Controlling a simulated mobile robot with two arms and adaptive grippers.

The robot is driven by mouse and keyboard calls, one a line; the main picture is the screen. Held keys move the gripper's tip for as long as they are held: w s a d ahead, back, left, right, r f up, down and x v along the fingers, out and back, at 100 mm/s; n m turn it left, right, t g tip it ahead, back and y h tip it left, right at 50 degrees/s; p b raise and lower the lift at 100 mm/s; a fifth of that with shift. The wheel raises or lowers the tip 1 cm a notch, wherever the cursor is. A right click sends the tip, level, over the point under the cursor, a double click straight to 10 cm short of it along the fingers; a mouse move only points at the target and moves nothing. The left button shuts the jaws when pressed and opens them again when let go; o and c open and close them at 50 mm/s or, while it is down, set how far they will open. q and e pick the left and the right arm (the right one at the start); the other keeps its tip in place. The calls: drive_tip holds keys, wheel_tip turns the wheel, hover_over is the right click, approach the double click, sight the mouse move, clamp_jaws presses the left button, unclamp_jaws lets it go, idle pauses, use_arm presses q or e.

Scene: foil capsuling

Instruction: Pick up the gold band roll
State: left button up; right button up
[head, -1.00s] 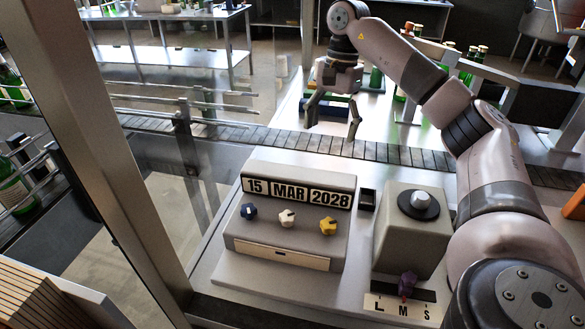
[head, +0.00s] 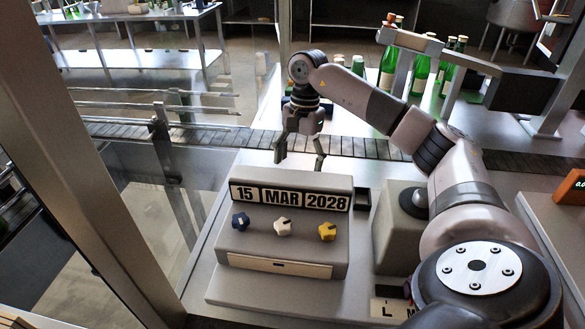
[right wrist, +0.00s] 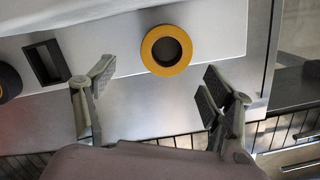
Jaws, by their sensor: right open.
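The gold band roll (right wrist: 166,50) shows in the right wrist view as a yellow ring with a dark open centre, lying by the edge of a pale surface. I cannot make it out in the head view. My right gripper (right wrist: 160,80) is open and empty, its two fingers spread either side of the roll's line but short of it. In the head view the right gripper (head: 301,152) points down just behind the date console (head: 340,262). My left gripper is not in view.
The console reads 15 MAR 2028 and carries blue, white and yellow knobs. A small black holder (head: 362,199) and a grey box (head: 393,235) stand to its right. A conveyor (head: 350,144) runs behind, with green bottles (head: 420,75) beyond. A metal post (head: 75,150) stands at left.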

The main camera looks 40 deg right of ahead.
drive_tip(key=shift+f, duration=0.2)
drive_tip(key=shift+a+f+p, duration=0.25)
drive_tip(key=shift+f+p, duration=0.05)
drive_tip(key=shift+p, duration=0.05)
drive_tip(key=f, duration=0.1)
drive_tip(key=a+f+p, duration=0.1)
drive_tip(key=f, duration=0.1)
drive_tip(key=shift+w+f+p, duration=0.2)
drive_tip(key=shift+f+p, duration=0.1)
drive_tip(key=shift+f, duration=0.4)
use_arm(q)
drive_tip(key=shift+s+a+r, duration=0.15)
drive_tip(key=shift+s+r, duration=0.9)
use_arm(e)
drive_tip(key=shift+c, duration=0.2)
drive_tip(key=c, duration=0.4)
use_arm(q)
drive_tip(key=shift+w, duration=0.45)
use_arm(e)
drive_tip(key=c, duration=0.8)
